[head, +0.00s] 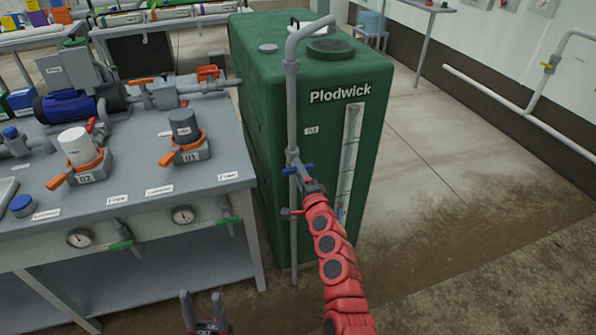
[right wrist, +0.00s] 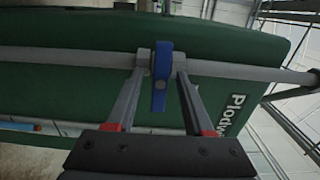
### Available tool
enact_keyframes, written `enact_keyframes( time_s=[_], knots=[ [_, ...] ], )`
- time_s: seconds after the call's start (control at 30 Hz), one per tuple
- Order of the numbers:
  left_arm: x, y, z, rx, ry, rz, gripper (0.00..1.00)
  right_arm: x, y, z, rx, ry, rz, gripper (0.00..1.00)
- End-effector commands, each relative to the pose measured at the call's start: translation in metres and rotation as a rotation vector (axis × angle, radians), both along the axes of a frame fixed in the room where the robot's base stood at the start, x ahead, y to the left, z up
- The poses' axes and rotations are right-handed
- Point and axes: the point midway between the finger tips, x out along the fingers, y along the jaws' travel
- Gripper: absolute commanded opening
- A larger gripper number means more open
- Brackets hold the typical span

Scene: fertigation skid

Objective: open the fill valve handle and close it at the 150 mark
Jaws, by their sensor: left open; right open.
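The green tank (head: 265,110) marked "Plodwick" has a pale level gauge strip (head: 351,140) on its front, with blue low on it. Its scale marks are too small to read. A grey pipe (head: 292,110) runs down in front of the tank. The blue valve handle (head: 291,171) lies crosswise to this pipe. In the right wrist view the blue handle (right wrist: 162,78) sits between the two fingers of my right gripper (right wrist: 162,62), which is open around it. My left gripper (head: 204,304) is open and empty at the bottom, apart from everything.
A grey bench (head: 130,190) at left carries orange-handled valves, a blue pump (head: 66,106) and gauges. The floor right of the tank is clear. A wall pipe (head: 500,98) runs at far right.

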Motion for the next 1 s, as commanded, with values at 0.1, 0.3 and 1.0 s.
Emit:
enact_keyframes(
  time_s=[0.1,0.3,1.0],
  knots=[
    [0.0001,0.0,-0.0026,0.0,0.0,0.0,0.5,0.0081,0.003,-0.0003,-0.001,0.0,0.0,0.53],
    [0.0,0.0,-0.0028,0.0,0.0,0.0,0.5,0.0116,0.0028,0.0007,0.0,-0.001,-0.003,0.53],
    [0.0,0.0,-0.0029,0.0,0.0,0.0,0.5,0.0112,0.0028,0.0001,-0.002,-0.001,-0.002,0.0]
  ],
)
